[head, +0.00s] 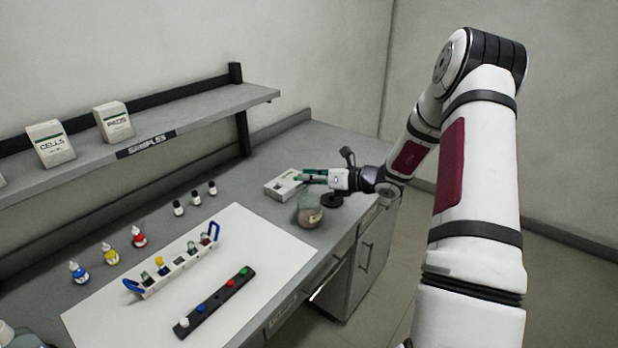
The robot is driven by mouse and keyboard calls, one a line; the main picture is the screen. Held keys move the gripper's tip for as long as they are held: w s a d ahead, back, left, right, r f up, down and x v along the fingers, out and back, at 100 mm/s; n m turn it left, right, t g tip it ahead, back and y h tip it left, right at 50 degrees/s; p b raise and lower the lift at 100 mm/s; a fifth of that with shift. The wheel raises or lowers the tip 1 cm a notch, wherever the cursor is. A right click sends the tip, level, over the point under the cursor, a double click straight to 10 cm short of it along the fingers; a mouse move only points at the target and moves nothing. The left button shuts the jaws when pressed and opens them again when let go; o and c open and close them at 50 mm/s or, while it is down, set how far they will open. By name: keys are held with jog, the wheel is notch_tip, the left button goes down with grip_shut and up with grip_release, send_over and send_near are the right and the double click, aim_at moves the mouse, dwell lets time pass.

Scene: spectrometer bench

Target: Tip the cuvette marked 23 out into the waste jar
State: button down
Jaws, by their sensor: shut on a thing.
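My gripper (314,177) is at the far right part of the bench, pointing left, just above the waste jar (310,216). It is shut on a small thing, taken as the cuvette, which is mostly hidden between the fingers. Its mark 23 and its contents cannot be read at this size. The waste jar is a rounded clear glass vessel with brownish contents, standing upright on the bench. Whether the cuvette is tilted cannot be told. A white cuvette rack (180,265) with blue end handles holds several other cuvettes on the white mat.
A white box (281,186) stands right behind the jar, and a black round piece (332,200) beside it. A dark strip with coloured knobs (215,302) lies on the mat (110,312). Dropper bottles (138,237) and small vials (196,198) stand behind. A shelf (190,115) overhangs the back.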

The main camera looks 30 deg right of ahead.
jog(key=shift+r+p, duration=0.85)
jog(key=shift+r, duration=1.65)
